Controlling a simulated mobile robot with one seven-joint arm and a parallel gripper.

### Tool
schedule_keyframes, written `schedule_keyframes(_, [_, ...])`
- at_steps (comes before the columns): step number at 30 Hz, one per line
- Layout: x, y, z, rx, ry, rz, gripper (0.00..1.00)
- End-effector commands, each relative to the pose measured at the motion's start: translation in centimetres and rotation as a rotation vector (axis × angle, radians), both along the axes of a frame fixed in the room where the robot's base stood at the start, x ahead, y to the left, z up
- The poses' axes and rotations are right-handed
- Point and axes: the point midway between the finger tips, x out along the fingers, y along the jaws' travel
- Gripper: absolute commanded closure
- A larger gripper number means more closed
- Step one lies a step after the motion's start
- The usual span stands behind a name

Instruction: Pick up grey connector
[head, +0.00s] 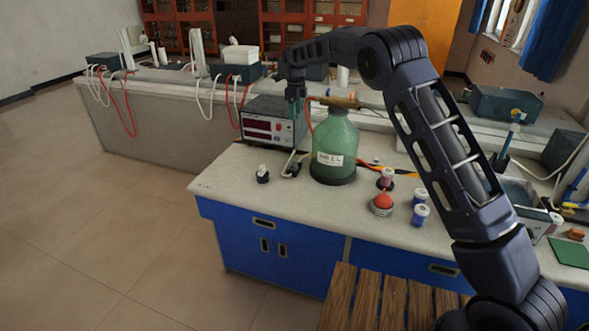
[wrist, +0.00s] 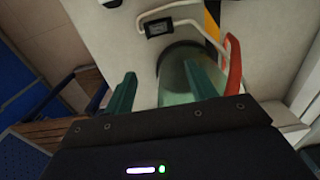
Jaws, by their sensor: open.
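A small dark block with a pale grey-white cable (head: 292,168) lies on the bench left of the green bottle; it looks like the connector, though its grey is hard to confirm. In the wrist view the dark block (wrist: 159,27) with its looping cable shows beyond the fingertips, towards the top. My gripper (head: 295,105) is above the bench, over the power supply's right part in the picture and left of the bottle's neck. In the wrist view its two green fingers (wrist: 160,75) are apart, with nothing held between them. The green bottle shows behind them.
The green bottle (head: 335,143) stands close to the block. A power supply (head: 272,122) is behind it. A small dark item with a pale top (head: 262,175) is to the left. A red-topped item (head: 382,203) and jars (head: 420,214) stand right. The bench's front left is clear.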

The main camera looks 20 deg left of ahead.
Motion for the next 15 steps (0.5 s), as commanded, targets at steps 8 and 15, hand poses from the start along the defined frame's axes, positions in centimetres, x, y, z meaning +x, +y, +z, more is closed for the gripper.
schedule_keyframes(8, [0.0,-0.1,-11.9,-0.002,0.002,-0.001,0.44])
schedule_keyframes(15, [0.1,0.0,-14.5,0.001,-0.001,0.0,0.44])
